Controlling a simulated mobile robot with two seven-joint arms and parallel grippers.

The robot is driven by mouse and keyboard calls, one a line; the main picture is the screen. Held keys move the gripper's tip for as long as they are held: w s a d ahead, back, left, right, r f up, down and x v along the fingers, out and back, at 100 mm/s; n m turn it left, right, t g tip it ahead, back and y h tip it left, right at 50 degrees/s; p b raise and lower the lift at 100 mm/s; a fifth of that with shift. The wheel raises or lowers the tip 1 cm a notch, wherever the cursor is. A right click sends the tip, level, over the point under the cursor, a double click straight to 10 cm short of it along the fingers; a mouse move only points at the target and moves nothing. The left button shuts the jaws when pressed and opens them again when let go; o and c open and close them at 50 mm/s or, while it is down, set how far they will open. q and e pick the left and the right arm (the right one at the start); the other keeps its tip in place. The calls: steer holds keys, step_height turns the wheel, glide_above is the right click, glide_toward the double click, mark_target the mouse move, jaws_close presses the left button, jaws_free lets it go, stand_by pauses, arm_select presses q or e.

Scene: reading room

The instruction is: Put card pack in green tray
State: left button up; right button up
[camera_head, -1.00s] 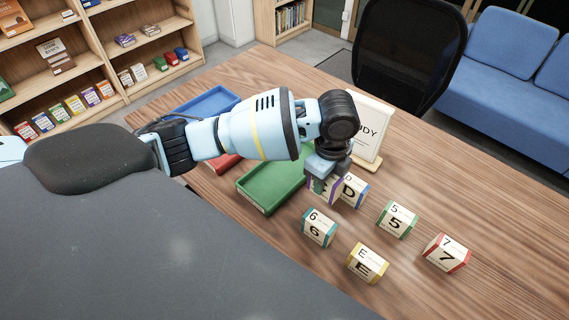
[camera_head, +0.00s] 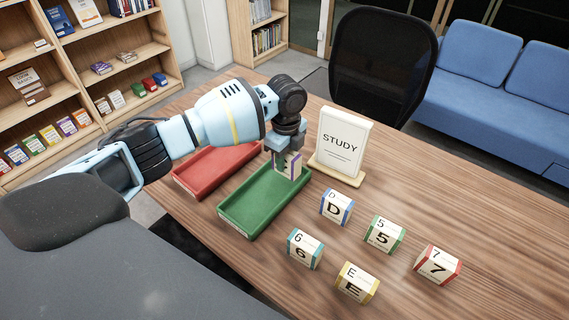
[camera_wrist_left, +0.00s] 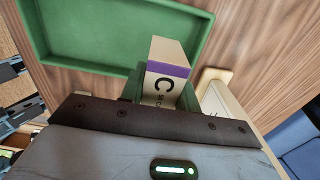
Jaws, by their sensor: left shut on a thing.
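My left gripper (camera_head: 286,148) is shut on a card pack (camera_head: 290,167) with a purple band. In the left wrist view this pack (camera_wrist_left: 167,70) shows a letter C and stands out past the jaw edge. The green tray (camera_head: 238,226) lies on the table and looks empty. The held pack overlaps the tray's far right end in the head view; its height over the tray is hard to tell. The green tray also shows in the left wrist view (camera_wrist_left: 60,52), its right edge beside the pack. My right gripper is out of view.
Several other card packs stand to the right: D (camera_head: 337,206), 5 (camera_head: 384,234), 6 (camera_head: 304,248), E (camera_head: 356,283) and 7 (camera_head: 437,264). A red tray (camera_head: 196,182) lies left of the green one. A STUDY sign (camera_head: 342,146) stands close behind, right of the gripper.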

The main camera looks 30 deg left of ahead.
arm_select(q)
steer(key=shift+w+a+f, duration=0.2)
steer(key=shift+w+a, duration=0.3)
steer(key=shift+a, duration=0.1)
steer(key=shift+f, duration=1.6)
steer(key=shift+f, duration=0.15)
steer(key=o, duration=1)
step_height(320, 180, up, 12)
steer(key=shift+r+p, duration=0.15)
steer(key=shift+p, duration=0.2)
